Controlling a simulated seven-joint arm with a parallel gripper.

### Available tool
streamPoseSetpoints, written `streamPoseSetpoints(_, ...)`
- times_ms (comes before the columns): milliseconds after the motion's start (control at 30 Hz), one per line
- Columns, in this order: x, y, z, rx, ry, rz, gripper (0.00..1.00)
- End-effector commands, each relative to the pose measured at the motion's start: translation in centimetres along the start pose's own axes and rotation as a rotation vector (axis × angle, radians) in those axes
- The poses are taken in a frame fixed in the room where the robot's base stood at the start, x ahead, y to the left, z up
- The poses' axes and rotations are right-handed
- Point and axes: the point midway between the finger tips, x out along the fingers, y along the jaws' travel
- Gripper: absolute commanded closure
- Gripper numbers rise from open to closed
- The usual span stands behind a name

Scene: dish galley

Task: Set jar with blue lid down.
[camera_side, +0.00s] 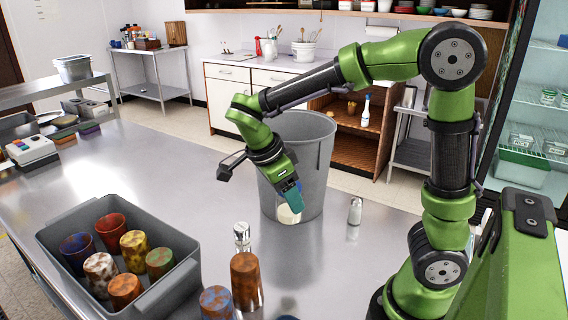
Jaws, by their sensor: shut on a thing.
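My gripper (287,188) points down at the middle of the steel counter, in front of a tall grey bin. It is shut on the jar with the blue lid. A teal-blue part shows between and below the jaws, and the cream, rounded jar (289,215) shows under it, slightly tilted. The jaws hide part of the lid. The jar is low, close to the counter (330,265); I cannot tell whether its base touches.
The grey bin (318,165) stands right behind the jar. A small shaker (355,212) is to the right, another shaker (242,238) to the left. Two patterned tumblers (246,282) stand in front. A grey tub (178,283) holds several tumblers. The counter right of the jar is mostly clear.

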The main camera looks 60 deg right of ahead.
Motion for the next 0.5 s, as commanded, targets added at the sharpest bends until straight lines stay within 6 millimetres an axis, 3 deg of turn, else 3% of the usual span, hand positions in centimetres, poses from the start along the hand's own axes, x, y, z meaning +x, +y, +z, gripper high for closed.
streamPoseSetpoints(100,0.3,1.4,-1.0,0.117,-0.002,0.048,0.82)
streamPoseSetpoints(500,5.9,1.1,1.4,0.103,0.002,0.044,0.82)
